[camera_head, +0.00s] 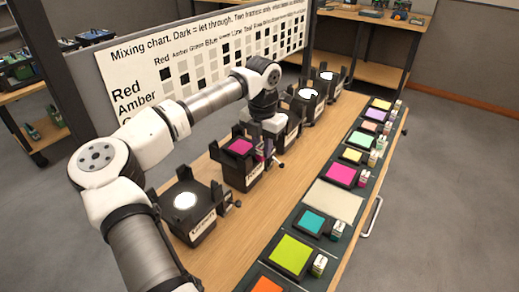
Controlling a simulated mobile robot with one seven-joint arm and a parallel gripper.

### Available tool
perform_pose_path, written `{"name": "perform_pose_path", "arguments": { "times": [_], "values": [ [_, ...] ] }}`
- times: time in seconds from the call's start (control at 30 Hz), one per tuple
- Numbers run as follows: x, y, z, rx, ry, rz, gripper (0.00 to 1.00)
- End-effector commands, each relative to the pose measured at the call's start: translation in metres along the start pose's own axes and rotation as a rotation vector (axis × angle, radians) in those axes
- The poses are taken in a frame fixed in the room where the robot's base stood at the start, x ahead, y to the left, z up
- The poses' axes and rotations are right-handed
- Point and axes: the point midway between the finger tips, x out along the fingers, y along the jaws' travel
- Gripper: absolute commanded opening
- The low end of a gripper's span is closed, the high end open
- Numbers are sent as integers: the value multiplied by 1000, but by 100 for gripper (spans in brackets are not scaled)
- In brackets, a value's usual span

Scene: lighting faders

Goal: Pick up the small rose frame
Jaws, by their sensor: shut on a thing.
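The magenta-rose frame (238,147) lies on top of the second lamp (240,176) from the front, inside its black upright corners. It looks small, and its tab at the right is mostly hidden by my gripper. My gripper (264,150) is at the right edge of that frame, shut on what looks like its tab. The fingertips are small and partly hidden. I cannot tell whether the frame is clear of the lamp top. Another, larger magenta frame (341,174) lies in the rack at the right.
The front lamp (187,223) glows white with no frame on it; more lamps (308,103) stand behind my gripper. The dark rack (327,252) holds several coloured frames with tabs, and a bare pale panel (334,200). A mixing chart (140,62) stands behind. Open wood (265,215) lies between lamps and rack.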

Motion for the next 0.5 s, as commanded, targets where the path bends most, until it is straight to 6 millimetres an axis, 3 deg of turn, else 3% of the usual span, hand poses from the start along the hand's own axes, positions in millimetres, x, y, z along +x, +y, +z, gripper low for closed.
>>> {"name": "perform_pose_path", "arguments": {
  "times": [0.17,0.5],
  "values": [
    [-26,0,1,0,-3,3,0],
    [-112,0,1,0,-4,3,0]
  ]
}}
